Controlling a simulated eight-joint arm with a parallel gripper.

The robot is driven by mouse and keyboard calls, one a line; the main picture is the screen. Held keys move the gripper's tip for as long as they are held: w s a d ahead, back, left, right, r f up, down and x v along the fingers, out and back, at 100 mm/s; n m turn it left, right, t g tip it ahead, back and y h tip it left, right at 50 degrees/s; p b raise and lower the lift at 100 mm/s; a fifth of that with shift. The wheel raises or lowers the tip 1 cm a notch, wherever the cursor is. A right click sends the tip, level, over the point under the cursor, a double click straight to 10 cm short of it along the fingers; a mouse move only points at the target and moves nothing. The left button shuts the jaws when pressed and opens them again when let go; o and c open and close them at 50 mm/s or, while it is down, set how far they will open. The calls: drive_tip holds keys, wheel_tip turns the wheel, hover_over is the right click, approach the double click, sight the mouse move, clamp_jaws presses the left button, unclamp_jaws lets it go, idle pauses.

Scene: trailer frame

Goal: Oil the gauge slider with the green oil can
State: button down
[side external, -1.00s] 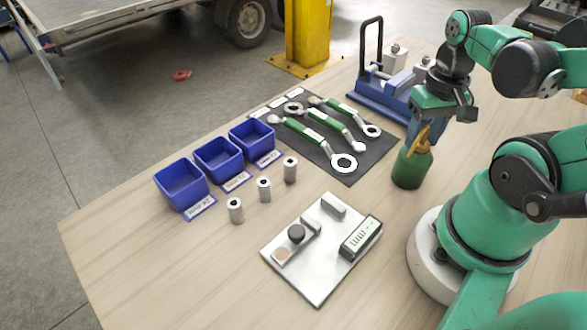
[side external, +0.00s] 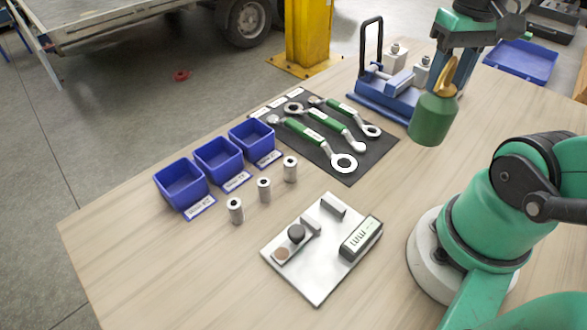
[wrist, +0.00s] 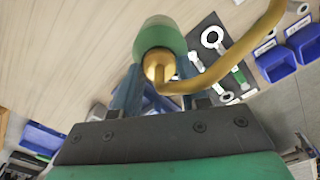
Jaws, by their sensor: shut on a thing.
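The green oil can (side external: 433,119) hangs in the air above the right part of the table, roughly upright. My gripper (side external: 446,72) is shut on it near its brass top. In the wrist view the can (wrist: 160,36) sits between the fingers, and its brass spout (wrist: 235,58) reaches to the upper right. The gauge (side external: 322,248) is a pale metal plate with a small display, lying flat at the front of the table. Its slider (side external: 297,233), with a dark round knob, sits on the plate's left half. The can is well apart from the gauge, behind and to its right.
Three blue bins (side external: 218,161) and three metal cylinders (side external: 264,190) stand left of the gauge. Green-handled wrenches (side external: 318,133) lie on a dark mat (side external: 375,150). A blue clamp fixture (side external: 385,85) stands behind. A blue tray (side external: 520,62) is at the back right.

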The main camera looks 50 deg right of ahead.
wheel_tip(320, 180, up, 14)
drive_tip(key=r, duration=0.1)
drive_tip(key=w+a+n+t, duration=0.1)
drive_tip(key=w+a+n, duration=1.2)
drive_tip(key=a+n, duration=0.1)
drive_tip(key=s+a+n+y, duration=0.1)
drive_tip(key=a+n, duration=0.9)
drive_tip(key=a, duration=0.8)
wheel_tip(320, 180, down, 24)
drive_tip(key=s+d+t+y, duration=0.1)
drive_tip(key=s+t+y, duration=0.1)
drive_tip(key=t+y, duration=0.3)
drive_tip(key=t, duration=0.2)
drive_tip(key=shift+s+d+f+n+t+y, duration=0.15)
drive_tip(key=shift+d+f+n+t+y, duration=0.05)
drive_tip(key=shift+f+n+t+y, duration=0.1)
drive_tip(key=shift+r, duration=0.1)
drive_tip(key=shift+s, duration=0.1)
